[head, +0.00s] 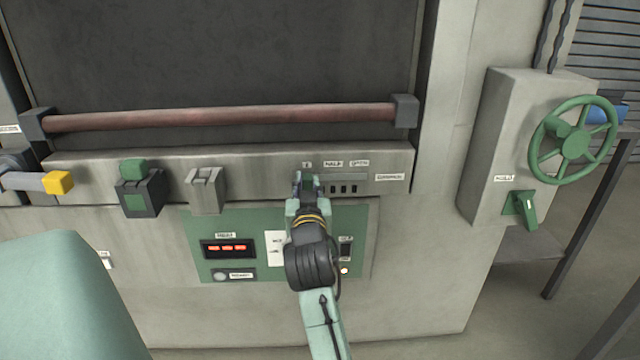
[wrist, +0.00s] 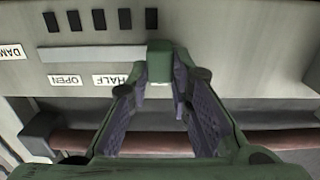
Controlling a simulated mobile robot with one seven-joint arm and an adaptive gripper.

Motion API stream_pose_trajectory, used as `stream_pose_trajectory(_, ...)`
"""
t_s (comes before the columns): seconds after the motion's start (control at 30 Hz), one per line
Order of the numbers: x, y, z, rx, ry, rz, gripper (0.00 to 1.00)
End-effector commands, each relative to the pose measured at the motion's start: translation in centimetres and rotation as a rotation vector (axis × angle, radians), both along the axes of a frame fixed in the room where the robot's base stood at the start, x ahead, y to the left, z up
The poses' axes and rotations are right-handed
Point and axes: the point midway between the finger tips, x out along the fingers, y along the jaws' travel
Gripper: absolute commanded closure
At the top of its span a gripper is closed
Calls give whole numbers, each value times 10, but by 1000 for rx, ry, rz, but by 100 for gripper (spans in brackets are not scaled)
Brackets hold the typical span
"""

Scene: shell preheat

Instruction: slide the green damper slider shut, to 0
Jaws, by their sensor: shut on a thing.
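The green damper slider (wrist: 160,60) sits between my fingertips in the wrist view, past the HALF label on the side away from OPEN. In the head view my gripper (head: 307,183) is at the left end of the damper slot, just below the 0 label (head: 307,164). Its fingers are shut on the slider knob, which they mostly hide in the head view. The HALF label (head: 333,163) and OPEN label (head: 360,162) are to the right of it. The 0 label is mostly covered in the wrist view, so I cannot tell the exact alignment.
A long reddish handle bar (head: 220,116) runs above the slot. A green control panel (head: 205,262) with a lit display lies below. A green handwheel (head: 574,142) stands at the right.

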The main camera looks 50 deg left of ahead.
Motion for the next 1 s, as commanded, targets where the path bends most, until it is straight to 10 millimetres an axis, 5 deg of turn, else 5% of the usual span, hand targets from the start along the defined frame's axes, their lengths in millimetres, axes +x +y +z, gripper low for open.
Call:
stream_pose_trajectory(0.17, -4, 3, 0, 1, -1, 11, 100)
stream_pose_trajectory(0.2, -4, 3, 0, 1, -1, 12, 79)
stream_pose_trajectory(0.5, -3, 3, 0, 1, -1, 10, 60)
stream_pose_trajectory(0.83, -4, -1, 0, 1, 0, 7, 60)
stream_pose_trajectory(1.0, -19, -18, -1, 2, 1, 7, 60)
